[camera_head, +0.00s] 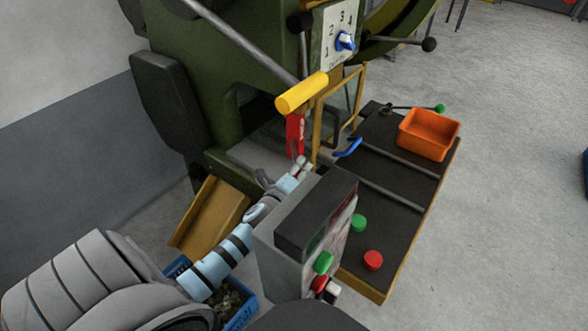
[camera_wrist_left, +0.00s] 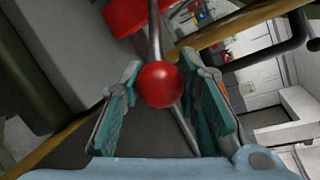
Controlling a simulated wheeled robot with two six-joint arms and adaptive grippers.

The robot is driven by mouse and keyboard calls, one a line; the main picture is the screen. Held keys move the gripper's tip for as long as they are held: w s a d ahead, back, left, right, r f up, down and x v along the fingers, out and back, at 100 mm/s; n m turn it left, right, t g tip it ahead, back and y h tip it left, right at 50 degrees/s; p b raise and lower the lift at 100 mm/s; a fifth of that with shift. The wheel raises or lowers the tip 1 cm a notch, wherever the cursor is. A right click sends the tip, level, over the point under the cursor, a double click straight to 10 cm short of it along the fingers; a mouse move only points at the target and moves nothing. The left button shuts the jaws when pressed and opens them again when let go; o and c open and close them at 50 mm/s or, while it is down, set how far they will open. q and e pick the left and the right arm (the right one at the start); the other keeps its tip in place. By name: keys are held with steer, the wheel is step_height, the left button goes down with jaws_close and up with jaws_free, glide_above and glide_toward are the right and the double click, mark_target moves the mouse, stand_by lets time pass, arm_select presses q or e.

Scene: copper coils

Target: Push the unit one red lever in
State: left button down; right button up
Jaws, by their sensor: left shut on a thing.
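The red ball knob (camera_wrist_left: 162,84) of a lever sits on a thin metal rod in the left wrist view. My left gripper (camera_wrist_left: 165,95) has its two teal-padded fingers on either side of this knob and is shut on it. In the head view my left gripper (camera_head: 299,168) reaches in at the machine, just below a red upright part (camera_head: 294,135). The knob itself is largely hidden there by the fingers. My right gripper is not in view.
A grey control box (camera_head: 283,262) with green and red buttons stands close to the right of my left forearm. A yellow-handled bar (camera_head: 302,93) hangs above. A dark table (camera_head: 385,190) carries an orange bin (camera_head: 430,134). A blue crate (camera_head: 240,315) lies below my arm.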

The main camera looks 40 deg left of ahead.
arm_select(q)
steer(key=shift+w+r, duration=0.1)
steer(key=shift+r, duration=0.1)
steer(key=c, duration=1.6)
jaws_free()
steer(key=o, duration=0.4)
steer(key=v, duration=1.2)
steer(key=shift+f, duration=0.1)
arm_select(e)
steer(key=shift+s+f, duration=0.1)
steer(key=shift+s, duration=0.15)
arm_select(q)
steer(key=shift+d, duration=0.1)
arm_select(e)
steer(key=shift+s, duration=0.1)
